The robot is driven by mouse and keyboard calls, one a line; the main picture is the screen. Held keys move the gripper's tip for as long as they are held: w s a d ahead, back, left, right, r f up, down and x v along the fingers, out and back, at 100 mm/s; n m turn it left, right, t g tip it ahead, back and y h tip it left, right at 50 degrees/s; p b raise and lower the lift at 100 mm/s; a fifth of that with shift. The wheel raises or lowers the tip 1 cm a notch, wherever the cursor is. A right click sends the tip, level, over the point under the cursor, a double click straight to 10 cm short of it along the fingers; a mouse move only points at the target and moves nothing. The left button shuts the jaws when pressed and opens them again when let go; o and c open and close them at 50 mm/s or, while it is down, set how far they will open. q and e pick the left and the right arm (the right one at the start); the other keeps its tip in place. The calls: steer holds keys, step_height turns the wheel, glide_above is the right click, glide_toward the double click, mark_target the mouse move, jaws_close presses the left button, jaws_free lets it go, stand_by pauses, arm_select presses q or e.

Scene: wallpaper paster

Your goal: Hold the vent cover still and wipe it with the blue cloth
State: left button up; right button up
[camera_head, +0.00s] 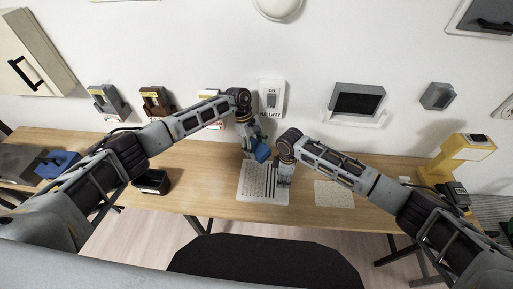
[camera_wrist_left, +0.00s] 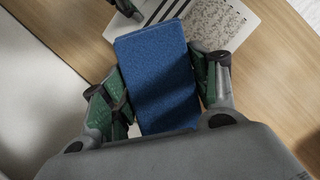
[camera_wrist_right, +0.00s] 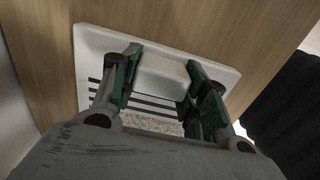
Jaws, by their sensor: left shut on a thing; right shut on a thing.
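The vent cover (camera_head: 257,183) is a white plate with dark slots and a speckled, dirty-looking area, lying on the wooden table. Its speckled part also shows in the left wrist view (camera_wrist_left: 215,22). My right gripper (camera_head: 283,181) is shut on a white raised block (camera_wrist_right: 163,78) on the cover, seen between its fingers in the right wrist view. My left gripper (camera_head: 254,147) is shut on the blue cloth (camera_head: 262,152), a thick blue pad that fills the left wrist view (camera_wrist_left: 158,75). The cloth is near the cover's back edge; I cannot tell whether they touch.
The wooden table (camera_head: 205,160) has a black open box (camera_head: 152,182) at left and a speckled sheet (camera_head: 333,194) at right. A blue object (camera_head: 58,163) lies far left; a yellow device (camera_head: 465,152) stands at the right end. Wall fixtures, including a switch (camera_head: 271,98), are behind.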

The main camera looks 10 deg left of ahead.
mark_target(259, 165)
arm_select(q)
steer(key=shift+f, duration=4)
steer(key=shift+c, duration=0.3)
steer(key=shift+s+f, duration=0.1)
steer(key=shift+s, duration=7.6)
steer(key=shift+w, duration=7.7)
steer(key=shift+r, duration=4.1)
steer(key=o, duration=0.5)
steer(key=c, duration=0.4)
